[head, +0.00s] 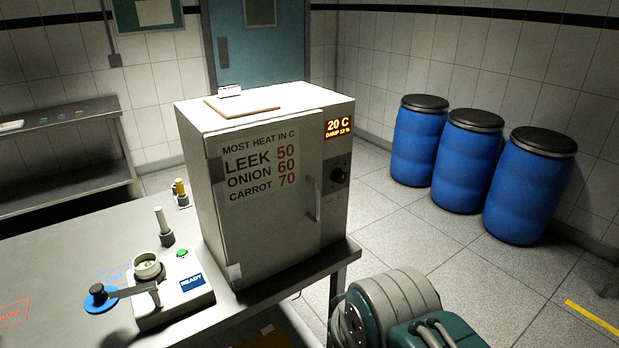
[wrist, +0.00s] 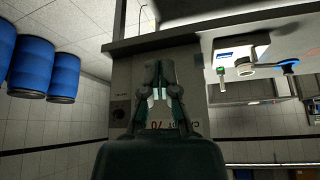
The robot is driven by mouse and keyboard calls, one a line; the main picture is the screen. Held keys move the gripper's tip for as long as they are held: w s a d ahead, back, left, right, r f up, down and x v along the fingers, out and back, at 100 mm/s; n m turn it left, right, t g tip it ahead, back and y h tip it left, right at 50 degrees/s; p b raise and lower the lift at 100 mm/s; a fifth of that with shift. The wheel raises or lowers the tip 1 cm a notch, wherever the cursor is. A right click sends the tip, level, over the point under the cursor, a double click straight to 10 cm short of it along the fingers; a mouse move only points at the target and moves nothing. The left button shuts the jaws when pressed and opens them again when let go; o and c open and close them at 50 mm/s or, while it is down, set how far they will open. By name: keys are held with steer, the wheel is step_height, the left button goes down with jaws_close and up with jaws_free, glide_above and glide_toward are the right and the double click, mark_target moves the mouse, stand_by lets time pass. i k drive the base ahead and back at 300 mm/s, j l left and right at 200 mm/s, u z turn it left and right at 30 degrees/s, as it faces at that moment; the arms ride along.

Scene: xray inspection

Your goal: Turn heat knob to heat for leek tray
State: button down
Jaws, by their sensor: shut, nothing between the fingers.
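The heat knob (head: 338,175) is a dark round dial on the right of the grey cabinet's front (head: 265,235), under an orange display (head: 338,127) reading "20 C" and a damp percentage. The cabinet's sign (head: 260,166) lists most heat: leek 50, onion 60, carrot 70. The door looks closed, with a vertical handle (head: 315,198). In the wrist view, which is upside down, my gripper (wrist: 160,94) is shut and empty in front of the cabinet. The knob (wrist: 118,113) shows there left of the fingers, apart from them. I cannot see a leek tray.
A grey bench (head: 75,255) carries the cabinet and a device with a green button (head: 182,254), a cup (head: 147,266) and a blue-ended lever (head: 97,294). Blue barrels (head: 468,160) stand at the right wall. Floor between them and the cabinet is clear.

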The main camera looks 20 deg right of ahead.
mark_target(338, 175)
steer(key=i+l, duration=0.1)
steer(key=l, duration=1.05)
steer(key=i+l, duration=0.15)
steer(key=l, duration=0.45)
